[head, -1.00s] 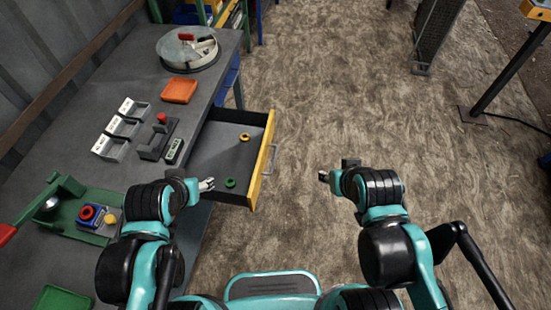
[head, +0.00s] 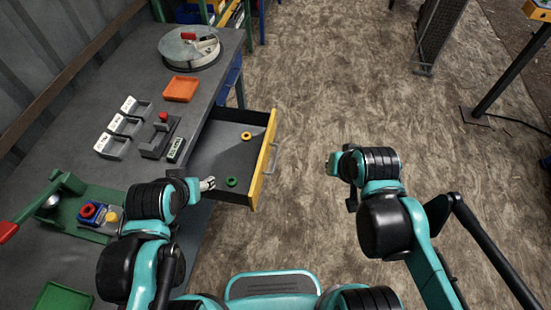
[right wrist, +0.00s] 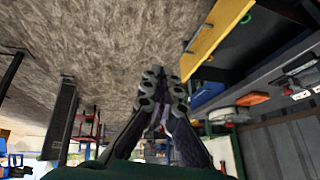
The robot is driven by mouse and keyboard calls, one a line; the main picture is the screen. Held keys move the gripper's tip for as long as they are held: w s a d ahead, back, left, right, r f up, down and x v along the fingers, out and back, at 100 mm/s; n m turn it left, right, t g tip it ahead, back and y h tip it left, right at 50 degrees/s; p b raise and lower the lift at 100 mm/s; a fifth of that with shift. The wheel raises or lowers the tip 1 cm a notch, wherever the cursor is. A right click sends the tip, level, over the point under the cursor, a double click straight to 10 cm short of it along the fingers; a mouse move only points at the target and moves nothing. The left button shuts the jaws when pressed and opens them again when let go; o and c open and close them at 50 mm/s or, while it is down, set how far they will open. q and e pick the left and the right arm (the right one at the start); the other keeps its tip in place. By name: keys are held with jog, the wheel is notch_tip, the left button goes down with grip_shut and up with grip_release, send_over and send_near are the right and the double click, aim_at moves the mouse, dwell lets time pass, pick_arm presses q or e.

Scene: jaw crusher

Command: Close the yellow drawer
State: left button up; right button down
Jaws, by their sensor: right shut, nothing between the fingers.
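The yellow drawer (head: 264,163) stands pulled out from the right side of the grey workbench. Its yellow front and silver handle (head: 269,160) face right. A yellow ring (head: 246,135) and a green ring (head: 231,182) lie inside. My left gripper (head: 209,184) is at the drawer's near left part in the head view; its jaw opening is too small to read. My right arm is to the right of the drawer, apart from it. In the right wrist view, my right gripper (right wrist: 165,76) is shut and empty, and the yellow drawer front (right wrist: 215,36) shows at upper right.
The bench holds an orange tray (head: 181,89), a round sorter (head: 189,48), several small grey bins (head: 114,145) and a green press (head: 66,184). Open floor (head: 330,90) lies right of the drawer. A black post (head: 515,70) stands at far right.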

jog(key=w+a+f+m+g+y, duration=0.1)
jog(key=w+a+f+m+g, duration=0.1)
jog(key=w+f+m, duration=0.45)
jog(key=w+a+f+m+g+y, duration=0.15)
jog(key=w+f+m, duration=0.25)
jog(key=w+m, duration=0.5)
jog(key=w+a+f+m+g+b, duration=0.1)
jog(key=w+a+f+b, duration=0.2)
jog(key=f, duration=0.6)
jog(key=w+a+f+m+g+b, duration=0.1)
jog(key=w+a+f+m+b, duration=0.1)
jog(key=f, duration=0.7)
jog(key=shift+w+a+b, duration=0.5)
jog(key=shift+a+b, duration=0.05)
jog(key=shift+a, duration=0.7)
jog(key=shift+a, duration=0.1)
send_over(213, 157)
jog(key=shift+s+a, duration=0.15)
